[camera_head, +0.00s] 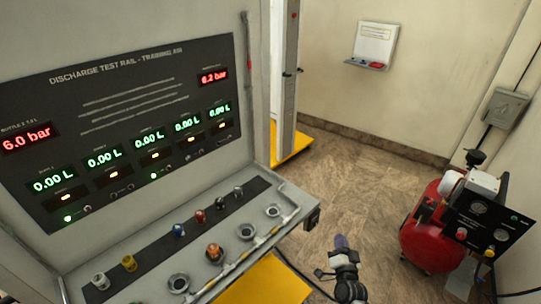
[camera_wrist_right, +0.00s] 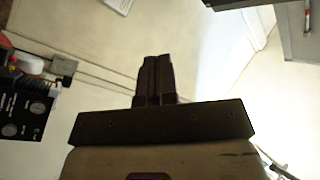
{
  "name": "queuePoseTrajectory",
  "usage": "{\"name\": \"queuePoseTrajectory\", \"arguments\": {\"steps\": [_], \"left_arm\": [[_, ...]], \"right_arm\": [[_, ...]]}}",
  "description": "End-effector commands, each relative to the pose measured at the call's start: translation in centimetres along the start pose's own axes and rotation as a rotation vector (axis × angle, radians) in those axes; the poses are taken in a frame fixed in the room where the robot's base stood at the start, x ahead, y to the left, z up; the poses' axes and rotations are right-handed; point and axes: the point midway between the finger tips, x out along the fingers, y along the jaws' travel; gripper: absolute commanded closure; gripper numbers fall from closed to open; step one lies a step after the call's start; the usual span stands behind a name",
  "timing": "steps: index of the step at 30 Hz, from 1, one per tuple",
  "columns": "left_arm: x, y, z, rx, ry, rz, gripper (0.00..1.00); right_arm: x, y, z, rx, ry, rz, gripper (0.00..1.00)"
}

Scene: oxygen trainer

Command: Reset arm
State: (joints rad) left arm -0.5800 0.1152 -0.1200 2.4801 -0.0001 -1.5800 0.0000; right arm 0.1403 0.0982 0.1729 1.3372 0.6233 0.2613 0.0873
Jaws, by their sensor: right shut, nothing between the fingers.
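My right gripper (camera_head: 341,244) shows at the bottom of the head view, right of the test rail console. Its fingers are together with nothing between them. In the right wrist view the two dark fingers (camera_wrist_right: 154,78) stand side by side, pressed together, with the pale wall behind them. The gripper is over the floor, apart from the console and the compressor. My left gripper is not in view.
The discharge test rail panel (camera_head: 130,125) fills the left, with colored knobs and round ports on its ledge. A red compressor (camera_head: 428,232) stands at right. A yellow platform edge (camera_head: 262,284) lies below the console. Tiled floor (camera_head: 350,180) is open between them.

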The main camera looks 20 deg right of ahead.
Motion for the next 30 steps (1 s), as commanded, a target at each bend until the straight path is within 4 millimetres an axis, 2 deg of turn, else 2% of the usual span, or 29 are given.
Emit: {"name": "queuePoseTrajectory", "arguments": {"steps": [4,7,12,16,20,23,26,30], "left_arm": [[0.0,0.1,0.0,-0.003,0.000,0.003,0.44],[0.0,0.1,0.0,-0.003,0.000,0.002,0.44],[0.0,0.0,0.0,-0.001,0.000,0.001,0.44],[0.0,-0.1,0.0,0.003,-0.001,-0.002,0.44],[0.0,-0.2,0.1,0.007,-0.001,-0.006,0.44],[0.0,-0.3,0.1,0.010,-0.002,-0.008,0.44],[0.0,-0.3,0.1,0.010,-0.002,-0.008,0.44],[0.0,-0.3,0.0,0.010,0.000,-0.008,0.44]], "right_arm": [[0.0,0.0,0.3,-0.007,-0.021,0.002,1.00],[-0.1,0.1,1.8,-0.016,-0.109,0.008,1.00],[-1.1,0.0,5.9,-0.096,-0.410,0.013,1.00],[-2.1,-2.0,6.7,-0.204,-0.630,-0.016,1.00],[-3.7,-5.0,5.8,-0.345,-0.812,-0.046,1.00],[-5.4,-7.5,3.9,-0.469,-0.922,-0.055,1.00],[-9.1,-9.1,2.1,-0.597,-1.030,-0.035,1.00],[-15.9,-10.2,-0.5,-0.744,-1.140,0.010,1.00]]}}
